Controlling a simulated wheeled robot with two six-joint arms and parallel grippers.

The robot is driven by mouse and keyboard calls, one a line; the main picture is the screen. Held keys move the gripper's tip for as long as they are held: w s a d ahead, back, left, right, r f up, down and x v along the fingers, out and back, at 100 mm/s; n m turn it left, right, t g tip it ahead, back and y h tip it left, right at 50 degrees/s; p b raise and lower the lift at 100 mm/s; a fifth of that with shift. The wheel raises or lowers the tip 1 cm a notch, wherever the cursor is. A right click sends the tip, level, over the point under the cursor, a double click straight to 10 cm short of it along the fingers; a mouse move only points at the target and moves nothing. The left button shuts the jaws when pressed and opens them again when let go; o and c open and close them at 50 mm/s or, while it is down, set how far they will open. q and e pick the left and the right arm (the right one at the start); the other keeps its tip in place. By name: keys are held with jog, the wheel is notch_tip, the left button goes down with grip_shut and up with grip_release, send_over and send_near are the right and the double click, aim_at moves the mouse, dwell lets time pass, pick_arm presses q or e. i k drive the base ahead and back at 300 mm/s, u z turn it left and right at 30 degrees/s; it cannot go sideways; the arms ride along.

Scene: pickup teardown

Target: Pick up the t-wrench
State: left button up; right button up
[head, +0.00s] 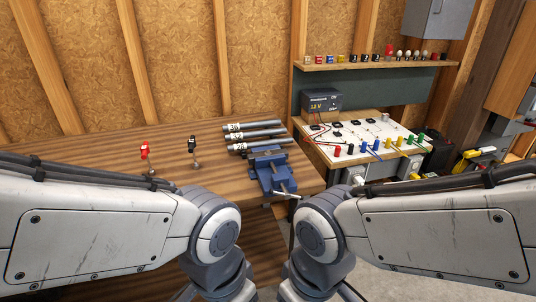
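I cannot pick out a t-wrench for certain. A red-topped tool (145,150) and a black-topped tool (192,146) stand upright on the left part of the wooden bench, each with a thin metal shaft. Several grey metal tubes with white size labels (256,134) lie side by side behind the blue vise; whether any has a cross handle is not clear. My two arms reach in from the left and right and bend down at the bottom middle. Both grippers are out of the picture, below the lower edge.
The blue vise (272,172) sits at the bench's (100,152) right front corner. A white board (372,134) with coloured plugs and wires and a dark battery box (320,103) stand at right. A shelf (375,65) with small items hangs above. The bench's left part is mostly clear.

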aim_at(145, 150)
jog(key=u, duration=0.25)
jog(key=i, duration=1.25)
jog(key=z, duration=0.2)
